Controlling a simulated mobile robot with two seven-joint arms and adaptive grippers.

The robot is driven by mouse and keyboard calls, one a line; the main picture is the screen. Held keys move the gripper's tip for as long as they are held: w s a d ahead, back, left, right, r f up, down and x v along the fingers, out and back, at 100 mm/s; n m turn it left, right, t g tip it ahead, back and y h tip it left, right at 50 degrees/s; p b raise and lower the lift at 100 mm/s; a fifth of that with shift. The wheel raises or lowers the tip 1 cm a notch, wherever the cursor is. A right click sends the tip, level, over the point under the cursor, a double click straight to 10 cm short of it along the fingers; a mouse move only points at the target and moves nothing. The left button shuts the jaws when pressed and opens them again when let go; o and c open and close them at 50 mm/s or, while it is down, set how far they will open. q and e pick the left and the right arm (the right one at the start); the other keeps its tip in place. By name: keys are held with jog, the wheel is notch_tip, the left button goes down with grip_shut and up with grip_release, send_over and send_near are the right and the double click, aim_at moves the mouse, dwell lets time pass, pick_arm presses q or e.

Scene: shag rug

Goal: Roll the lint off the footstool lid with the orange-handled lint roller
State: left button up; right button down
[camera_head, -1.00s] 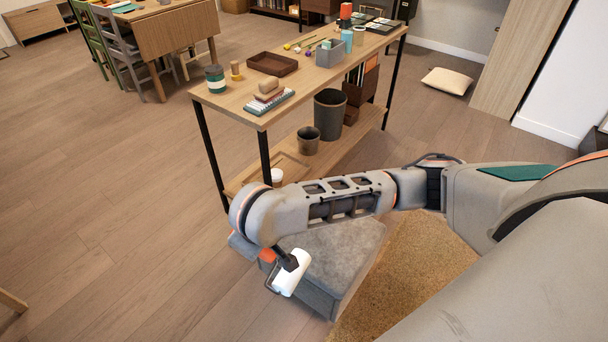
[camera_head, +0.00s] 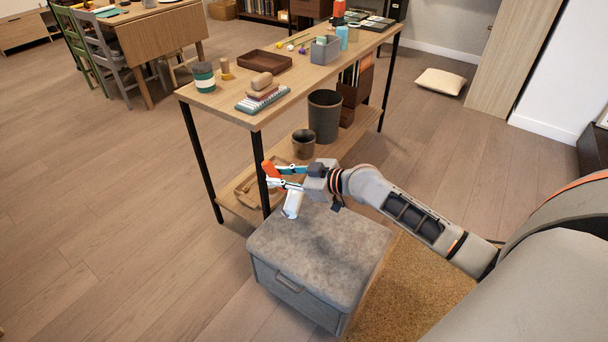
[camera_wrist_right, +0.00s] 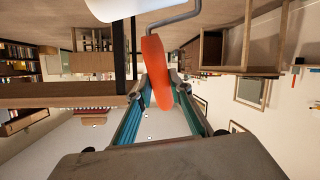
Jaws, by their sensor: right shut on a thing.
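The grey footstool (camera_head: 270,262) stands on the floor in the head view, its lid (camera_head: 340,262) covered in mottled grey fabric. My right gripper (camera_head: 283,178) is above the lid's far left part, shut on the orange handle of the lint roller (camera_head: 270,172). The roller's white cylinder (camera_head: 293,204) hangs down at the lid's far left edge; whether it touches the lid I cannot tell. In the right wrist view the orange handle (camera_wrist_right: 157,72) lies between the two fingers, with part of the white cylinder (camera_wrist_right: 125,6) at the top. My left gripper is not in view.
A wooden table (camera_head: 225,98) with a lower shelf (camera_head: 240,205) stands just behind the footstool, its black leg close to my gripper. A dark bin (camera_head: 325,118) and a small pot (camera_head: 303,143) stand on the shelf. A tan rug (camera_head: 405,295) lies right of the footstool.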

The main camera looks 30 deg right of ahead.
pick_arm(q)
jog(key=b, duration=0.2)
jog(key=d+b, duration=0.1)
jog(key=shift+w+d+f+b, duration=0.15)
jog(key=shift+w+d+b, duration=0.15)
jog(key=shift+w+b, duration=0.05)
pick_arm(e)
jog(key=d+f+m+t+h, duration=0.1)
jog(key=d+f+m+t, duration=0.1)
jog(key=d+f, duration=0.6)
jog(key=shift+d+f+h, duration=0.2)
jog(key=shift+d+h, duration=0.2)
jog(key=shift+d, duration=0.25)
jog(key=shift+w, duration=0.1)
